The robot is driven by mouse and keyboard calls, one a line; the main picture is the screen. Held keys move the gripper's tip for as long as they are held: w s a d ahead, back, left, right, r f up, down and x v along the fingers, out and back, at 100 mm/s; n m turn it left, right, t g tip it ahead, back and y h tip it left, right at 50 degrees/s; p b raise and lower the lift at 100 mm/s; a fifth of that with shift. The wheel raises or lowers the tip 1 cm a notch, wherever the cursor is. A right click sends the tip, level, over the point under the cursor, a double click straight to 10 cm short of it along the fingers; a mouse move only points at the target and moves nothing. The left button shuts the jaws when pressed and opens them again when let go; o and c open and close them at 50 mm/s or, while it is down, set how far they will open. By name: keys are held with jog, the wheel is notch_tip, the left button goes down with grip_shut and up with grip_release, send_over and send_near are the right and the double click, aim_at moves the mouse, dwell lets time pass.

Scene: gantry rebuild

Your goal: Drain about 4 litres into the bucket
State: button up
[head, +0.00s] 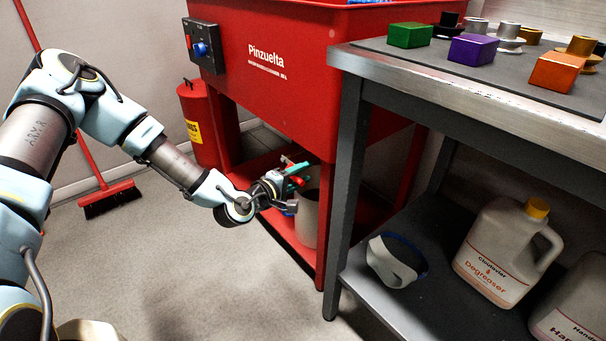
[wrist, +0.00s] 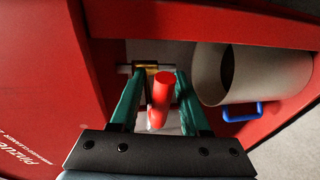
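The red parts washer (head: 270,60), lettered Pinzuelta, stands in the middle of the head view. Under its tank, a brass drain valve (wrist: 152,68) with a red lever (wrist: 161,92) shows in the wrist view. My gripper (head: 290,178) reaches in under the tank. In the wrist view its green fingers (wrist: 158,80) are spread on either side of the red lever, with a gap on the left. The grey bucket (head: 307,215) stands on the washer's lower shelf, partly hidden by my gripper; the wrist view shows its open mouth and blue handle (wrist: 242,112). Any liquid is hidden.
A steel bench (head: 450,82) with coloured blocks and metal parts stands close on the right. Its lower shelf holds a degreaser jug (head: 497,250) and a grey-white item (head: 392,260). A red can (head: 200,125) and a broom (head: 108,198) are at the left. The front floor is clear.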

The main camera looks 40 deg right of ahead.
jog(key=v, duration=1.1)
jog(key=shift+p, duration=0.4)
jog(key=shift+w+f, duration=0.1)
